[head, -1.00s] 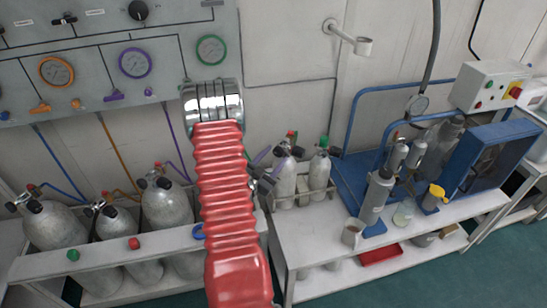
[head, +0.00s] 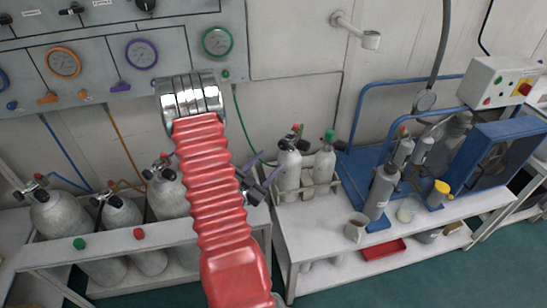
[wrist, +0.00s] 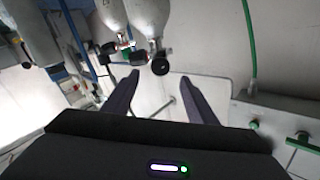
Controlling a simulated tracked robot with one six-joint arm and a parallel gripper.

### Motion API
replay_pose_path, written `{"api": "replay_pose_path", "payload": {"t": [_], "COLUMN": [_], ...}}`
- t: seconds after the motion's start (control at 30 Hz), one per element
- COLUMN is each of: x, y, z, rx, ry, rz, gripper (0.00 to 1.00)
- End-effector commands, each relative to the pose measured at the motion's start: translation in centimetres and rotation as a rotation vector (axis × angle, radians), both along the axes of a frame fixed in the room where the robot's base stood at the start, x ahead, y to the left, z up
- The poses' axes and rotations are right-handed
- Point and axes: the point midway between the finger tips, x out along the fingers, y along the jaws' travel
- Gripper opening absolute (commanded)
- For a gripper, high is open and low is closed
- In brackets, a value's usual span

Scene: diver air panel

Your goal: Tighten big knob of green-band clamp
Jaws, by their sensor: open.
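My gripper (head: 271,162) shows as two purple-grey fingers beside my red arm in the head view. It is open, just left of two small grey cylinders with valves, one with a red top (head: 289,170) and one with a green top (head: 324,168). In the wrist view, the gap of my gripper (wrist: 160,78) is empty. A round black knob (wrist: 160,66) on a cylinder valve shows beyond the fingertips, apart from them. I see no clear green band, so I cannot tell which part is the green-band clamp.
A green hose (head: 240,115) hangs from the panel near the green gauge (head: 217,41). Larger cylinders stand in a white rack (head: 110,256) at left. At right, a white bench (head: 330,232) holds a cup (head: 356,229) and a regulator stand.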

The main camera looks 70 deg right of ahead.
Motion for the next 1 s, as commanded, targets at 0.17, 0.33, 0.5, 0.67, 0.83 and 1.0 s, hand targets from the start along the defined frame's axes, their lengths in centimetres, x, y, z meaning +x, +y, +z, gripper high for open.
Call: {"api": "replay_pose_path", "payload": {"t": [0.17, 0.33, 0.5, 0.67, 0.83, 1.0], "x": [0.8, 1.3, 1.5, 1.5, 1.5, 1.5], "y": [2.6, 4.4, 5.4, 5.5, 5.5, 5.5], "z": [0.0, 0.0, 0.0, 0.0, 0.0, 0.0], "rx": [0.0, 0.001, 0.0, 0.0, 0.0, 0.0], "ry": [0.001, 0.001, 0.0, 0.0, 0.0, 0.0], "rz": [0.003, 0.003, 0.001, 0.0, 0.0, 0.0], "gripper": [0.52, 0.52, 0.52, 0.52, 0.52, 0.52]}}
